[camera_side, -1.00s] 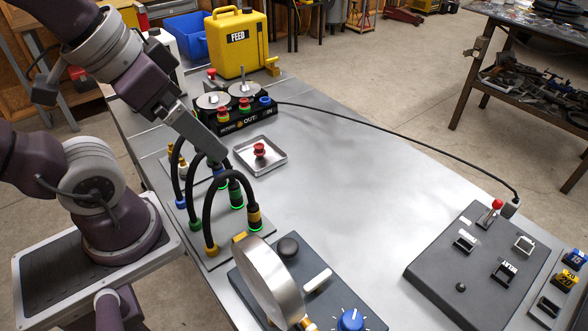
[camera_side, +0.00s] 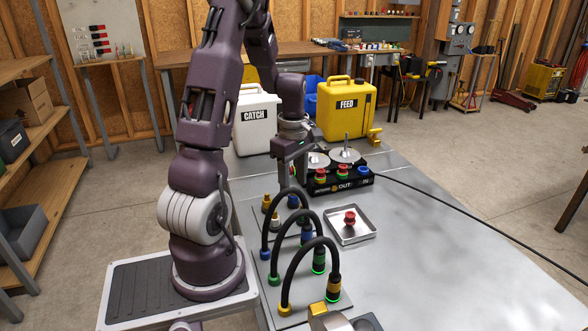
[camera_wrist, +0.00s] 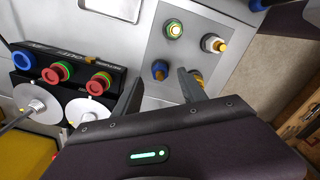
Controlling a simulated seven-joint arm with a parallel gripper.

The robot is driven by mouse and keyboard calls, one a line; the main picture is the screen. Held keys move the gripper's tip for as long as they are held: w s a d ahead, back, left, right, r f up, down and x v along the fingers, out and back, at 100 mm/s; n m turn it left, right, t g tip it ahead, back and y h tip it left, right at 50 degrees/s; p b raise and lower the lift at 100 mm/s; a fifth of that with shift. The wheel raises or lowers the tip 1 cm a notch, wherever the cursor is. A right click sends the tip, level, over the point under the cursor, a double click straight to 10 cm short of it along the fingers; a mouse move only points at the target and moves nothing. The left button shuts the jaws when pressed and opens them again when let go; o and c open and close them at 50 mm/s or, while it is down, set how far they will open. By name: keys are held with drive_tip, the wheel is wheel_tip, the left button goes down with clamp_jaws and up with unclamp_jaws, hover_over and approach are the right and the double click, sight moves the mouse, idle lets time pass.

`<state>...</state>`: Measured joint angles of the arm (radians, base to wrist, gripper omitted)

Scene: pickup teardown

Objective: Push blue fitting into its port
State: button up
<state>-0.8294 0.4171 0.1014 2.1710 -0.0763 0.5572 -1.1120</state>
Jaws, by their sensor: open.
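Several black hoses arch over a grey panel (camera_side: 262,228). The nearest hose has yellow ends and the middle one has green ends. The farthest has a blue lower end (camera_side: 265,254) and a blue collar (camera_side: 306,236) at its other end, partly hidden by the hoses; I cannot tell how deep it sits. A separate blue part (camera_side: 293,201) stands at the panel's far edge, seen also in the wrist view (camera_wrist: 160,70). My gripper (camera_side: 290,178) is open and empty above that edge. In the wrist view, its fingers (camera_wrist: 162,90) frame the blue part, apart from it.
A black pump box (camera_side: 342,182) with coloured ports stands beyond the panel. A metal tray (camera_side: 366,233) with a red knob (camera_side: 350,217) lies to the right. White CATCH (camera_side: 256,128) and yellow FEED (camera_side: 347,112) containers stand behind.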

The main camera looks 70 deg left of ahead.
sight(294, 189)
wheel_tip(294, 189, down, 3)
drive_tip(key=shift+f, duration=0.2)
drive_tip(key=shift+c, duration=0.2)
clamp_jaws()
drive_tip(key=c, duration=0.9)
unclamp_jaws()
clamp_jaws()
drive_tip(key=shift+r, duration=0.2)
drive_tip(key=shift+r, duration=0.85)
